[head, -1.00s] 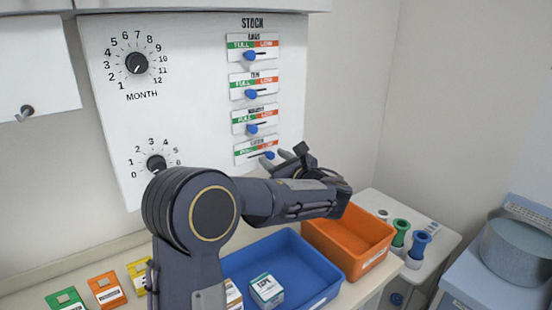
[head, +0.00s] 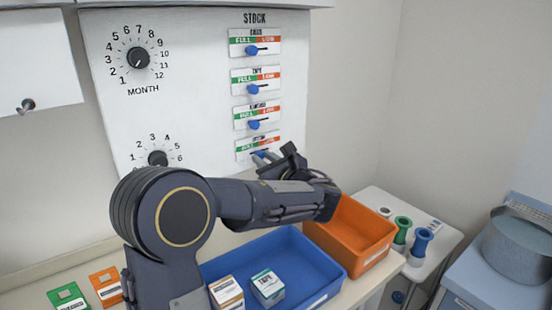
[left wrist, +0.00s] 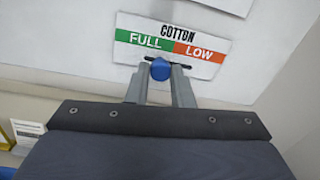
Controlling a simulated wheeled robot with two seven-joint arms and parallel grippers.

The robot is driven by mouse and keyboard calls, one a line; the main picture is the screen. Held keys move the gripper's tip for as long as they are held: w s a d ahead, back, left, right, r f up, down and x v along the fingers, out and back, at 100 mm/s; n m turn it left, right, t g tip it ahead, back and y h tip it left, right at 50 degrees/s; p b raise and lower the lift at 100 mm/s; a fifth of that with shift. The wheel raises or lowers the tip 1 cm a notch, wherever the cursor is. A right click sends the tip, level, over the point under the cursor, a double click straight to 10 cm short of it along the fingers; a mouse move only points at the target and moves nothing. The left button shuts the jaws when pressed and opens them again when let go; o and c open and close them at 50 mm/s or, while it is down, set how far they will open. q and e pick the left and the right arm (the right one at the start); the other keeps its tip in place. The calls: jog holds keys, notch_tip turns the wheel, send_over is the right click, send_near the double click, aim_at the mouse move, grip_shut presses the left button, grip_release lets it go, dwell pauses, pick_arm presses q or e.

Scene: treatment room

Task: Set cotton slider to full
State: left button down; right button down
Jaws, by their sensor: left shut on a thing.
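The cotton slider is the lowest on the stock panel (head: 208,85). In the left wrist view its label (left wrist: 172,45) reads COTTON, with green FULL on the left and red LOW on the right. Its blue knob (left wrist: 160,69) sits under the FULL side, left of the label's middle, with a short bit of dark slot showing to its left. My left gripper (left wrist: 160,80) is shut on this knob, one finger on each side. In the head view the left gripper (head: 266,157) reaches the panel and partly covers the slider. My right gripper is not in view.
Three more sliders with blue knobs (head: 254,124) sit above. Two dials are on the panel's left, the month dial (head: 138,58) higher. Below are a blue bin (head: 300,255) with boxes and an orange bin (head: 350,235). The wall on the right is clear.

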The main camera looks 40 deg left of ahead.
pick_arm(q)
jog(key=shift+s+a, duration=0.25)
jog(key=shift+s, duration=0.5)
jog(key=c, duration=1.3)
grip_release()
jog(key=shift+s, duration=0.15)
jog(key=shift+d, duration=0.2)
jog(key=b+v, duration=0.1)
jog(key=v, duration=0.6)
jog(key=shift+d, duration=0.2)
